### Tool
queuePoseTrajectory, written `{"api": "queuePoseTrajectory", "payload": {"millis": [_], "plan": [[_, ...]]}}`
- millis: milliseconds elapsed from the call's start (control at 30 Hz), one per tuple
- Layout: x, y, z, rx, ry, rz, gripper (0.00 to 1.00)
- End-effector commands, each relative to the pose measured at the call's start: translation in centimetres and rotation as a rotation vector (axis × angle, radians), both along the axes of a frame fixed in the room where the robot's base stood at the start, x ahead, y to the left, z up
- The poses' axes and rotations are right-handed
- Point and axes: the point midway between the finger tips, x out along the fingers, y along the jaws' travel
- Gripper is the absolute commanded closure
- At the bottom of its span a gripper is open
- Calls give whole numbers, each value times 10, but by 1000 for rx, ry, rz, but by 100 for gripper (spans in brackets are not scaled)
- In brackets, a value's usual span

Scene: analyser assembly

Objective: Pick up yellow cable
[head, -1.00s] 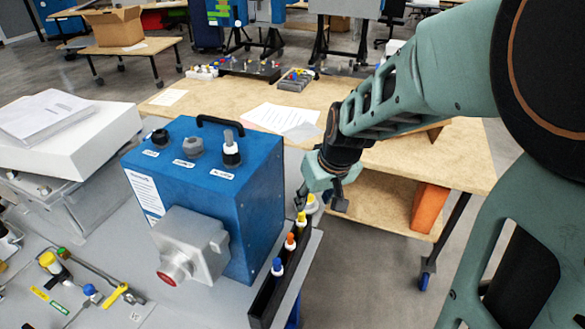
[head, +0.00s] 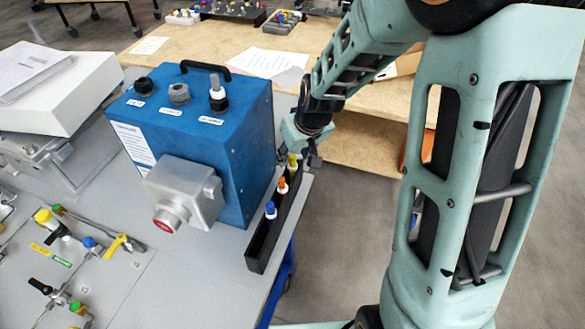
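The yellow cable shows as a yellow-topped plug (head: 293,160) at the far end of a narrow black rack (head: 257,248) on the right edge of the grey bench. In the same rack stand an orange-topped plug (head: 282,186) and a blue-topped plug (head: 270,210), nearer to me. My gripper (head: 303,158) points down at the far end of the rack, right by the yellow plug. A dark finger shows just right of the plug. The other finger is not clear, and I cannot tell whether the gripper touches the plug.
A blue analyser box (head: 230,150) with a black handle stands on the bench, close left of the rack. A wooden table (head: 235,50) with papers lies behind. Valves and fittings (head: 75,240) are on the bench at left. Floor is open right of the bench.

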Motion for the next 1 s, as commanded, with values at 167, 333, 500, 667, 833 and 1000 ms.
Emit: {"api": "queuePoseTrajectory", "payload": {"millis": [167, 333, 500, 667, 833, 1000], "plan": [[7, 4, -19, 0, 1, 1, 60], [10, 5, -25, 0, 0, 1, 60], [10, 4, -25, 0, -1, 1, 60], [10, 4, -25, 0, -1, 1, 74], [10, 4, -25, 0, -1, 1, 93], [10, 4, -24, 0, -1, 1, 100]]}}
